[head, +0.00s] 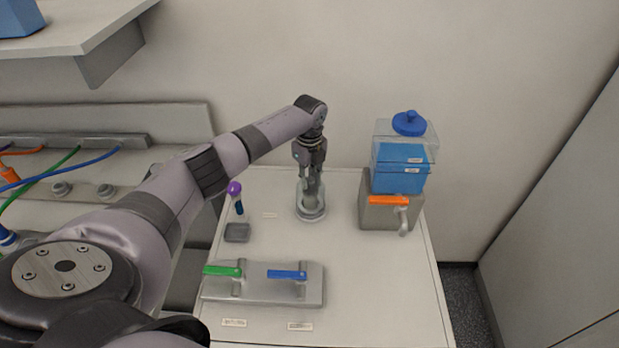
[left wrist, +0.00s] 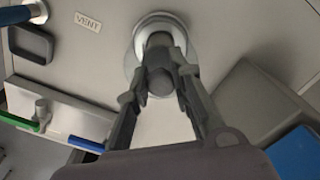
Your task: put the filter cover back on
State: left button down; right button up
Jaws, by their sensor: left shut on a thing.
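The filter cover (head: 301,201) is a clear, cup-like piece with a grey stem or knob in its middle. In the head view it is at a round grey vent base (head: 311,216) at the back middle of the bench. My left gripper (head: 311,180) points down from above, shut on the grey knob. In the left wrist view my left gripper (left wrist: 160,58) has its fingers on both sides of the knob (left wrist: 160,82), with the clear rim around it. The fingers hide part of the cover, and I cannot tell whether it is fully seated. My right gripper is not in view.
A grey block with an orange handle (head: 389,201) carries a blue-filled clear tank (head: 401,165) to the right. A valve plate (head: 262,295) with green and blue levers is in front. A purple-topped tool (head: 235,190) stands left. The bench's right front is clear.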

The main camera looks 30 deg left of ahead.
pick_arm(q)
jog(key=c, duration=1.3)
grip_release()
jog(key=shift+c, duration=0.2)
jog(key=shift+o, duration=0.3)
jog(key=o, duration=0.4)
jog(key=shift+r, duration=0.1)
jog(key=shift+r+p, duration=3.15)
jog(key=shift+r, duration=0.3)
jog(key=shift+c, duration=0.2)
grip_shut()
